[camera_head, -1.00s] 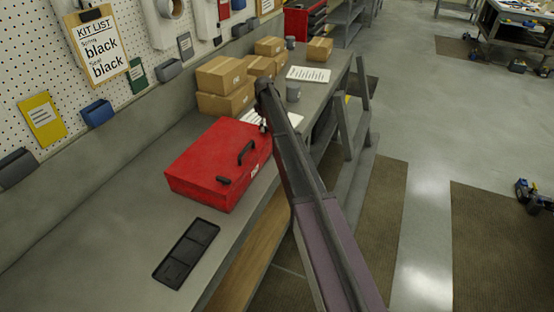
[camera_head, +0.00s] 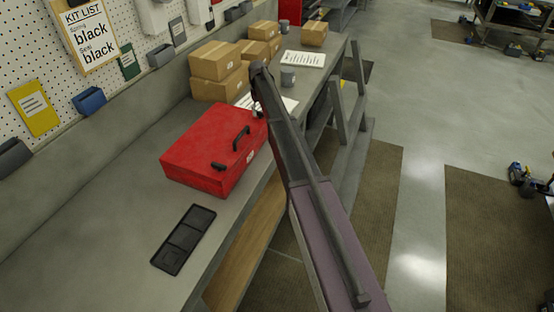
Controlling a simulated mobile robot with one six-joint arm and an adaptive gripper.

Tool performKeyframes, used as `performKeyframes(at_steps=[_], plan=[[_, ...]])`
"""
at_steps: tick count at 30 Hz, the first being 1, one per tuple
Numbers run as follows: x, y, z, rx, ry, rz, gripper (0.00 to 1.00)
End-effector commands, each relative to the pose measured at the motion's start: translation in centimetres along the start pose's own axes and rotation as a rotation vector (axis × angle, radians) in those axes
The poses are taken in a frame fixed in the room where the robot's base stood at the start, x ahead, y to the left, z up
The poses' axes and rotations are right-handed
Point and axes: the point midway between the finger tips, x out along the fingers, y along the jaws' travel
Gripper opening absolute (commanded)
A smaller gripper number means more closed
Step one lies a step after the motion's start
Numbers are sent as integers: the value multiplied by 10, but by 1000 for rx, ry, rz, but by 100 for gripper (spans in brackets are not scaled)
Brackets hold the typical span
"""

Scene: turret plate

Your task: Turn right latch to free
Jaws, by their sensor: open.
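A closed red toolbox (camera_head: 200,145) sits on the grey workbench. It has a black handle (camera_head: 241,137) on its front edge and a small dark left latch (camera_head: 218,166). The right latch is not clearly visible; my arm and gripper cover the area near the box's right front corner. My gripper (camera_head: 257,112) is at that corner, small and pointing down from the end of my arm. It looks empty. I cannot tell whether it touches the box.
A black divided tray (camera_head: 184,239) lies on the bench in front of the box. Cardboard boxes (camera_head: 215,62), a grey mug (camera_head: 288,77) and paper sheets (camera_head: 303,59) stand behind. The kit list (camera_head: 86,36) hangs on the pegboard. The bench's left front is clear.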

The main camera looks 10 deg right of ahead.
Motion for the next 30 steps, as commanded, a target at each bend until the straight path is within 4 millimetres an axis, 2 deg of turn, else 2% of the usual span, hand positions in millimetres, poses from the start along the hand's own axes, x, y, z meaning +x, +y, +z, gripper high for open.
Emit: performKeyframes(at_steps=[30], plan=[[0, 0, 0, 672, 0, 0, 59]])
